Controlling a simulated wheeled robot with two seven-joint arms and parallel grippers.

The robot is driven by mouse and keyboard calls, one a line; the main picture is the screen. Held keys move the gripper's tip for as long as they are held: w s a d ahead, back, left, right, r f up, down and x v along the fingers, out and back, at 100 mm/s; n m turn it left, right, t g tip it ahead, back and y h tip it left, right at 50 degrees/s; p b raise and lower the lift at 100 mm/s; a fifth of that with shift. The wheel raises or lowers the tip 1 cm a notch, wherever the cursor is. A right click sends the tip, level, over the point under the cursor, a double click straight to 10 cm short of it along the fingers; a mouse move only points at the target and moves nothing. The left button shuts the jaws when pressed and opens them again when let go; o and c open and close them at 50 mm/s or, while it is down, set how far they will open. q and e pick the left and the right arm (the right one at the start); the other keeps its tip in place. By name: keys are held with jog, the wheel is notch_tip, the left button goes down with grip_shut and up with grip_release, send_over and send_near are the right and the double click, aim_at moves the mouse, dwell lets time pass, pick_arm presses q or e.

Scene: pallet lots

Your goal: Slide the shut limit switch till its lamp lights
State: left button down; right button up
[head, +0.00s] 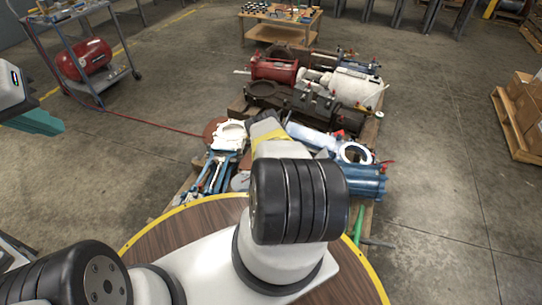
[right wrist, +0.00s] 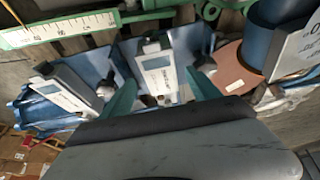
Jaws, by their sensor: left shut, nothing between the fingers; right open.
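In the right wrist view, two pale box-shaped switches with printed labels sit on blue brackets. One switch (right wrist: 157,72) is between and beyond the fingers of my right gripper (right wrist: 163,92); the other switch (right wrist: 60,90) is to the left. The print is too small to tell which is the shut limit switch, and I cannot make out a lit lamp. My right gripper is open, its teal fingers on either side of the middle switch; I cannot tell whether they touch it. In the head view my arm hides this spot. My left gripper (head: 38,121) is shut and empty at the left edge.
A pale green scale (right wrist: 60,30) runs along the top left of the wrist view; a blue cylinder (right wrist: 262,45) stands at right. In the head view, a pallet holds valves and cylinders (head: 345,85). A cart with a red tank (head: 85,60) stands left, cartons (head: 525,100) right.

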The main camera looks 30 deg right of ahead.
jog(key=shift+x, duration=1.95)
grip_shut()
